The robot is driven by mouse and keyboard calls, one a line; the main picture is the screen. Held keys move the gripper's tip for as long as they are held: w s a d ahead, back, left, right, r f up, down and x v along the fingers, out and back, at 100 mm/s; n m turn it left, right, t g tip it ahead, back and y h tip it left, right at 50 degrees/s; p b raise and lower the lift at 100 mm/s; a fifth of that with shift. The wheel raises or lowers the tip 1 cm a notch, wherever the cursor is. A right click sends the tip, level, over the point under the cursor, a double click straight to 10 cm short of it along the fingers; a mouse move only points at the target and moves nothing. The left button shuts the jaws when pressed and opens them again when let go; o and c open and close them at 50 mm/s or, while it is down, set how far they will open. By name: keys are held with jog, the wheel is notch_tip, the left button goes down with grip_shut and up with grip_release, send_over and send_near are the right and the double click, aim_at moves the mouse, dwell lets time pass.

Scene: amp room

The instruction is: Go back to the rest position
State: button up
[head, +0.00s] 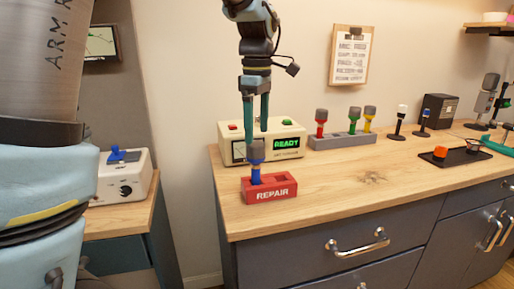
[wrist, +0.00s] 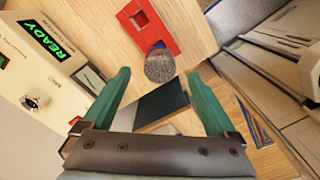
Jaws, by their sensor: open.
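My gripper (head: 256,131) hangs above the left end of the wooden counter with its two green fingers apart and nothing between them. Just below the fingertips, a blue microphone with a grey head (head: 256,153) stands upright in the red REPAIR block (head: 284,188). In the wrist view, the open fingers (wrist: 166,72) frame the picture; the grey microphone head (wrist: 160,66) lies ahead between their tips, apart from them. The red block (wrist: 166,28) shows an empty square hole beside the microphone.
A cream tester reading READY (head: 288,142) stands close behind the gripper. A grey rack (head: 342,141) with red, green and yellow microphones is right of it. Farther right are small stands and a black tray (head: 465,157). The counter's front middle (head: 340,185) is clear.

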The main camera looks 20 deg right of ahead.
jog(key=shift+r, duration=0.95)
jog(key=w+a+f+m, duration=0.15)
jog(key=a+f, duration=0.25)
jog(key=a, duration=0.4)
jog(key=w+a+f+m, duration=0.1)
jog(key=a+f+m, duration=0.3)
jog(key=a, duration=0.5)
jog(key=s+a+f+m, duration=0.2)
jog(key=s+a+f, duration=0.1)
jog(key=a, duration=0.3)
jog(key=s+a+f+m+t, duration=0.1)
jog(key=s+a+f+m, duration=0.1)
jog(key=a+f, duration=0.3)
jog(key=shift+s+a+t, duration=0.3)
jog(key=shift+s+a, duration=0.4)
jog(key=shift+a, duration=0.5)
jog(key=shift+f, duration=0.1)
jog(key=shift+c, duration=0.4)
